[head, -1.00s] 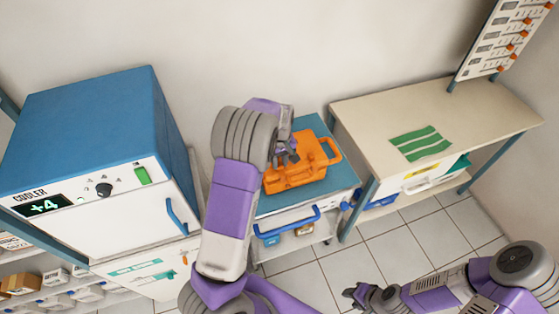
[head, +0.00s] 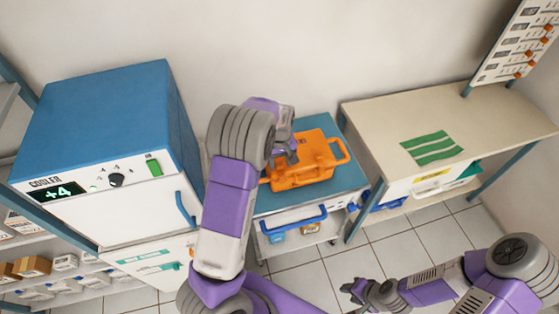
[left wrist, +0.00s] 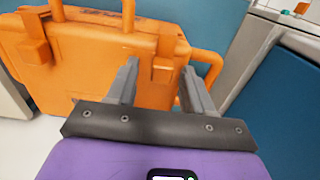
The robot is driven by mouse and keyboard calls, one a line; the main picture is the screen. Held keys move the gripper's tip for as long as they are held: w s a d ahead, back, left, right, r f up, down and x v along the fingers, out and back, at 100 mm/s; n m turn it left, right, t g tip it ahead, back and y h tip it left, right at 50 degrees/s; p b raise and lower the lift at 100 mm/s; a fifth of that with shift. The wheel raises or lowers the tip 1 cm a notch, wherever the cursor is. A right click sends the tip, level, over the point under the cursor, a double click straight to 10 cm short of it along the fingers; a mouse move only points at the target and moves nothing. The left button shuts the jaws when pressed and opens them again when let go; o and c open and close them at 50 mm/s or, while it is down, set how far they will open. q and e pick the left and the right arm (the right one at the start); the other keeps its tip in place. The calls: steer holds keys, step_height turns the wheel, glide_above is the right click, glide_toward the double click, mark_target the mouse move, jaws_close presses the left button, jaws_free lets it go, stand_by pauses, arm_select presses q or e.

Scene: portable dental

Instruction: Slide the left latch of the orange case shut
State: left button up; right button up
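The orange case (head: 318,163) lies on the blue-topped cart under my left arm. My left gripper (head: 290,158) reaches its left part, and the arm hides some of the case. In the left wrist view, the case (left wrist: 85,70) fills the upper left, with one latch (left wrist: 34,50) at its left and another latch (left wrist: 166,62) between my left gripper's spread fingers (left wrist: 160,72). A finger stands on either side of that second latch; I cannot tell whether they touch it. My right gripper (head: 354,291) hangs over the floor, away from the case; its fingers are too small to judge.
The blue-and-white cooler (head: 105,150) stands left of the cart (head: 262,204). A beige table (head: 385,115) with a green striped sheet (head: 432,148) stands to the right. Tiled floor (head: 400,255) is open in front.

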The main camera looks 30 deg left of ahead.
mark_target(280, 164)
arm_select(q)
step_height(280, 164, up, 8)
steer(key=shift+f+p, duration=0.2)
steer(key=shift+p, duration=0.35)
steer(key=shift+f, duration=0.1)
stand_by(0.4)
